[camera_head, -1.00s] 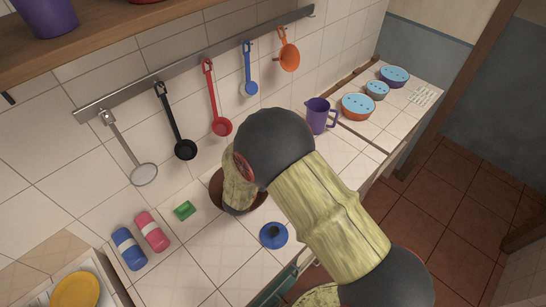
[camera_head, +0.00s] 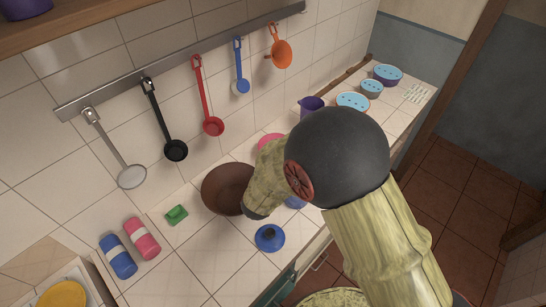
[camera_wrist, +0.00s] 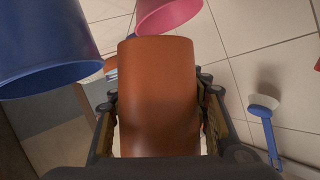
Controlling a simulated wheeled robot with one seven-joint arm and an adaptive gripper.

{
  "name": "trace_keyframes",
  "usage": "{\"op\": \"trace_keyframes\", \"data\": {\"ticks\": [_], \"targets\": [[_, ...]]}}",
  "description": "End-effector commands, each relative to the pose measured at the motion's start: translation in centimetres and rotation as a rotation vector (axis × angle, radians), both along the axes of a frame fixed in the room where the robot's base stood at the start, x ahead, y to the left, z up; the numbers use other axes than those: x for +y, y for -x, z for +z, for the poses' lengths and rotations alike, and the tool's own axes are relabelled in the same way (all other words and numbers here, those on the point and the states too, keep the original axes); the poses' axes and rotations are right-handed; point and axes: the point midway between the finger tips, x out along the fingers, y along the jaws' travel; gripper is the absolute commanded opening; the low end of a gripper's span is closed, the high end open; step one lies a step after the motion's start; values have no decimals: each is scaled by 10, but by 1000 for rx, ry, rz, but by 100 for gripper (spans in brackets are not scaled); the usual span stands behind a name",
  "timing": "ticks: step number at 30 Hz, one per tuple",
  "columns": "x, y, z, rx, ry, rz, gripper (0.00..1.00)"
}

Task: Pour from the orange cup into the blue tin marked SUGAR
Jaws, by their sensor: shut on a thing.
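In the wrist view, my gripper (camera_wrist: 158,112) is shut on the orange cup (camera_wrist: 158,85), with a finger on each side of it. The inside of the cup does not show, so I cannot tell its contents. A large blue tin (camera_wrist: 40,40) is beside it at the upper left, apart from the cup. No marking on the tin is readable. In the head view, my arm hides the gripper and cup; only a small blue patch (camera_head: 296,202), perhaps the tin, shows by the arm.
A pink container (camera_wrist: 168,12) is close beyond the cup; its rim shows in the head view (camera_head: 270,141). A brown bowl (camera_head: 222,190), green block (camera_head: 176,215) and blue lid (camera_head: 270,238) are on the counter left of my arm. Utensils hang on the wall, including a blue ladle (camera_wrist: 264,118).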

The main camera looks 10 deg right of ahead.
Motion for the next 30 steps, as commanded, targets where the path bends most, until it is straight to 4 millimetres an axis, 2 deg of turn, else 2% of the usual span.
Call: {"op": "trace_keyframes", "data": {"ticks": [3, 15, 24, 30], "targets": [[-7, 3, 2, -18, -29, -1, 0], [-1, 1, -8, -80, -157, -1, 0], [2, -1, 3, -153, -294, -1, 0], [3, -2, -1, -181, -352, -2, 0]]}}
